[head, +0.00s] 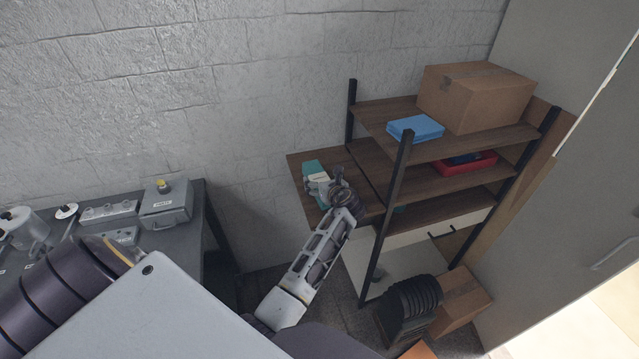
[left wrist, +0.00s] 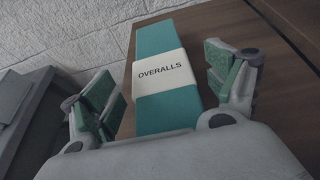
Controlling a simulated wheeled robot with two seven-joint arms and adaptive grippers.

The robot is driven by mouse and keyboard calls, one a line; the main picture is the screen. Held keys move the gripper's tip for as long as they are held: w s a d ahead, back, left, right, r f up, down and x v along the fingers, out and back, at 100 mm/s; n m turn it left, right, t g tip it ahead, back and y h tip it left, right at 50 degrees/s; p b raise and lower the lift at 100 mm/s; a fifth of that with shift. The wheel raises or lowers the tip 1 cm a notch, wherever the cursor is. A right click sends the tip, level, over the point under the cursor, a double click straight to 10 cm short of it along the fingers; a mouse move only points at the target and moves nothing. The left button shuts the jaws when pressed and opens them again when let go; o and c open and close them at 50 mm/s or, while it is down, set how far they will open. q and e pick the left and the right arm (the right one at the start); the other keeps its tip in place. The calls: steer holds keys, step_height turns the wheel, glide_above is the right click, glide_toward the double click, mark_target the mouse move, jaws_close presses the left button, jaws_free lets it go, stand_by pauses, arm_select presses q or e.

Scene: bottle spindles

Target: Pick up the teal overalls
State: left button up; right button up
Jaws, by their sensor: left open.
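The teal overalls (left wrist: 165,82) are a folded teal bundle with a white band labelled OVERALLS. They lie on a brown wooden shelf board. In the head view the teal overalls (head: 313,168) show at the left end of the shelf, partly hidden by my gripper. My left gripper (head: 322,184) is at the overalls with its arm reaching up from below. In the left wrist view my left gripper (left wrist: 170,85) is open, one green-padded finger on each side of the bundle; the near end is hidden behind the gripper body. My right gripper is not in view.
The shelf unit (head: 440,178) has black posts close to the right of my gripper. It holds a cardboard box (head: 478,95), a blue package (head: 415,128) and a red tray (head: 466,164). A grey workbench (head: 192,222) with a grey box (head: 166,207) stands at left, against the wall.

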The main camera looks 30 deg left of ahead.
arm_select(q)
steer(key=shift+w+a+f, duration=0.1)
steer(key=shift+w+a, duration=0.05)
steer(key=shift+c, duration=0.3)
steer(key=c, duration=1.2)
